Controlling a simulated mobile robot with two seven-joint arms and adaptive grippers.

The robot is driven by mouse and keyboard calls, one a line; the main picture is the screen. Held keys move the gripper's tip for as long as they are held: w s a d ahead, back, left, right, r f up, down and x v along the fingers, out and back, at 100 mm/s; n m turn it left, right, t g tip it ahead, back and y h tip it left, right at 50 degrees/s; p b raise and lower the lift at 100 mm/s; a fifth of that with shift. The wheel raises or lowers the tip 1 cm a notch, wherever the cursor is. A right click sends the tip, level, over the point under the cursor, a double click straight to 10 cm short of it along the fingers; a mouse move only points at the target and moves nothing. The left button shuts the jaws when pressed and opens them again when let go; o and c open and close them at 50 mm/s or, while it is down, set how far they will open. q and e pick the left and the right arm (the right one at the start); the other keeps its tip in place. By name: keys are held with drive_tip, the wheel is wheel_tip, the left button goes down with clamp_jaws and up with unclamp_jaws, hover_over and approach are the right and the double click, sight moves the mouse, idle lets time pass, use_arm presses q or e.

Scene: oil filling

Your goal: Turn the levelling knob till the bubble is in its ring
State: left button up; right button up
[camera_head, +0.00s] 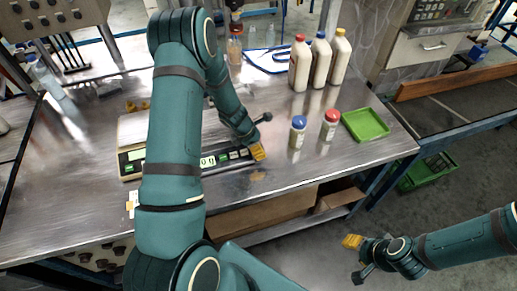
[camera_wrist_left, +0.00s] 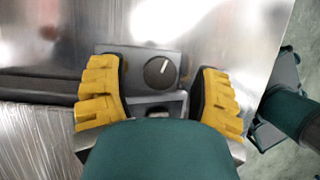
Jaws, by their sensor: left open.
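The levelling knob (camera_wrist_left: 159,73) is dark and round with a white pointer line, tilted a little right of straight up in the left wrist view. It sits on a grey block at the end of the scale. My left gripper (camera_wrist_left: 158,95) is open, its yellow fingers on either side of the knob's block and apart from the knob. In the head view the left gripper (camera_head: 258,152) is at the right end of the scale (camera_head: 133,168). I cannot make out the bubble or its ring. My right gripper (camera_head: 352,242) hangs off the table's front, empty.
Two small bottles, blue-capped (camera_head: 298,132) and red-capped (camera_head: 330,124), stand right of the left gripper. A green tray (camera_head: 365,124) lies farther right. Three tall bottles (camera_head: 320,62) stand behind. The table's front edge is close to the left gripper.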

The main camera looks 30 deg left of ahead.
use_arm(q)
drive_tip(key=shift+w+d+f, duration=0.1)
drive_tip(key=shift+d+f, duration=0.05)
drive_tip(key=shift+f, duration=0.3)
clamp_jaws()
drive_tip(key=shift+r+m+p, duration=0.15)
drive_tip(key=shift+m+p, duration=0.4)
drive_tip(key=shift+m, duration=0.15)
drive_tip(key=shift+m+g+h, duration=0.3)
drive_tip(key=shift+m+g, duration=0.1)
drive_tip(key=shift+m, duration=0.3)
unclamp_jaws()
